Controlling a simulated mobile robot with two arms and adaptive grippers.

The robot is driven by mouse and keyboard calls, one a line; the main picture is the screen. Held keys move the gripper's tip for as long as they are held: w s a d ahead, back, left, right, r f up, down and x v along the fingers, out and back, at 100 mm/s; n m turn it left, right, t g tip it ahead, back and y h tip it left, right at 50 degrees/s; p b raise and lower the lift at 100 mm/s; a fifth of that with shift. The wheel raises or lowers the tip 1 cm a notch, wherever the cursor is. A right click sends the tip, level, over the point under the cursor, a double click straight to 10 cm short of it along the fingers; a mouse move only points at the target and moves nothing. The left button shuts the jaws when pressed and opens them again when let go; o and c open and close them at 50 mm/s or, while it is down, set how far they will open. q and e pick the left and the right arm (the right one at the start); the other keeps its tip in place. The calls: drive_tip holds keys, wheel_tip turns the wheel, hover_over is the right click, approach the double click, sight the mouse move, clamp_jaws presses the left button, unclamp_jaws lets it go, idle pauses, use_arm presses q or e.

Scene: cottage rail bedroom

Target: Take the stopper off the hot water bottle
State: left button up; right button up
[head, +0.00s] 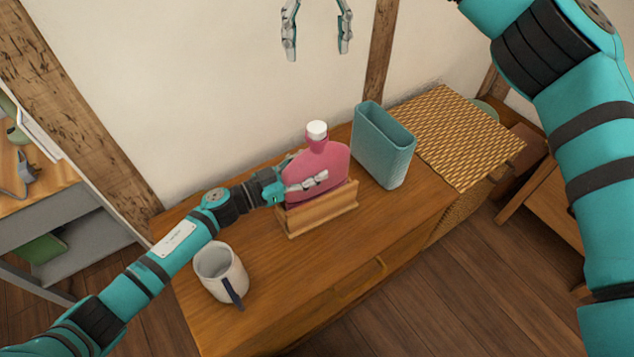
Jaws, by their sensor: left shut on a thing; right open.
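The pink hot water bottle (326,161) stands upright in a low wooden holder (320,212) on the wooden cabinet. Its white stopper (317,130) sits on top of the neck. My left gripper (308,184) is shut on the body of the bottle, reaching in from the left, with a finger across its front face. The far finger is hidden behind the bottle. My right gripper (318,42) is open and empty, at the top of the view, with its fingers pointing down above the bottle and apart from the stopper.
A white mug (220,270) with a dark handle stands at the front left of the cabinet top (285,278). A teal open container (384,148) stands right of the bottle. A woven basket (455,135) is farther right. The cabinet's front right area is clear.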

use_arm(q)
clamp_jaws()
